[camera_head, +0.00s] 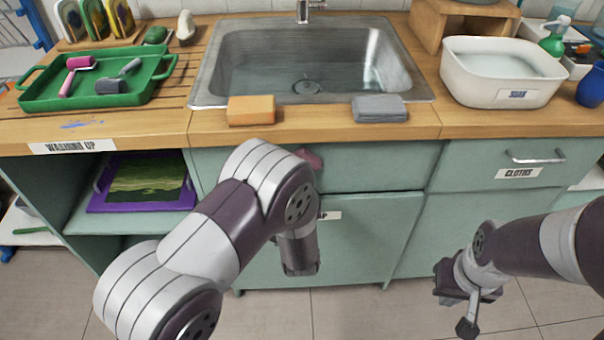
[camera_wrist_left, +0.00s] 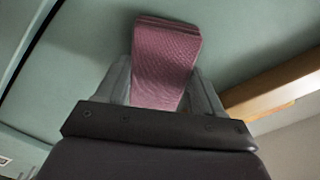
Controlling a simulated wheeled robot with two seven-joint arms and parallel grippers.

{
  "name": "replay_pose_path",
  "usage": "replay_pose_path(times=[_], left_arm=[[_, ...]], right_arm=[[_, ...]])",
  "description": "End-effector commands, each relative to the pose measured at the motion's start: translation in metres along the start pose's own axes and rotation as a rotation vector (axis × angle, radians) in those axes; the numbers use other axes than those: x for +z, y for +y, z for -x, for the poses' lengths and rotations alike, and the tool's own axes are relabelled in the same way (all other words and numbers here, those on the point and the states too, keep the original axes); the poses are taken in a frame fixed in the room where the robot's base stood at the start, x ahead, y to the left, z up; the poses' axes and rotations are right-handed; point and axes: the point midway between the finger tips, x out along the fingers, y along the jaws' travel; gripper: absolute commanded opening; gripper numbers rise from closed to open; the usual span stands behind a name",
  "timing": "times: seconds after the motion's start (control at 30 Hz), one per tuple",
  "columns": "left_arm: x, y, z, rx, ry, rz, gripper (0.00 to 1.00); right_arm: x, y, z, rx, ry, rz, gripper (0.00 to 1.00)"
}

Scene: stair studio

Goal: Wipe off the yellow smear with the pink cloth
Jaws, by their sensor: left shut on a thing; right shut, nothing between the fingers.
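The pink cloth (camera_wrist_left: 168,60) is a folded, textured pad gripped between the fingers of my left gripper (camera_wrist_left: 163,85). In the head view a small part of the cloth (camera_head: 311,159) shows past my left arm, in front of the cabinet below the sink. My left gripper's fingers are hidden behind that arm in the head view. My right gripper (camera_head: 468,310) is shut and empty, low in front of the cabinet at the right. I see no yellow smear in either view.
The sink (camera_head: 310,65) is set in the wooden counter (camera_head: 320,125). An orange sponge (camera_head: 250,110) and a grey cloth (camera_head: 380,108) lie at its front edge. A green tray (camera_head: 40,93) is left, a white basin (camera_head: 500,70) right. A blue smear (camera_head: 80,124) marks the counter.

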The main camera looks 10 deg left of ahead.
Motion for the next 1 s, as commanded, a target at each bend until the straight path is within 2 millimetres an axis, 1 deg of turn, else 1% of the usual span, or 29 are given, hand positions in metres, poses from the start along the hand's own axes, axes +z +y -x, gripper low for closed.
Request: replay_pose_path(times=[0.1,0.17,0.5,0.6,0.93,1.0], left_arm=[[0.0,-0.001,0.0,-0.003,-0.001,0.001,0.43],[-0.001,-0.001,0.003,-0.002,-0.001,0.001,0.43],[-0.002,0.0,0.048,0.001,0.0,0.0,0.43],[-0.001,0.0,0.057,0.0,-0.001,0.0,0.43],[-0.001,0.0,0.061,-0.001,0.0,0.0,0.43],[-0.001,-0.001,0.066,0.0,-0.001,0.0,0.43]], right_arm=[[0.0,0.0,0.0,0.0,0.0,0.0,0.0],[0.0,0.0,0.002,0.0,0.0,0.0,0.0],[-0.002,0.0,0.013,0.0,0.0,0.0,0.0],[-0.002,0.0,0.015,0.0,0.0,0.0,0.0],[-0.002,0.0,0.015,0.0,0.0,0.0,0.0],[-0.002,0.0,0.017,0.0,0.0,0.0,0.0]])
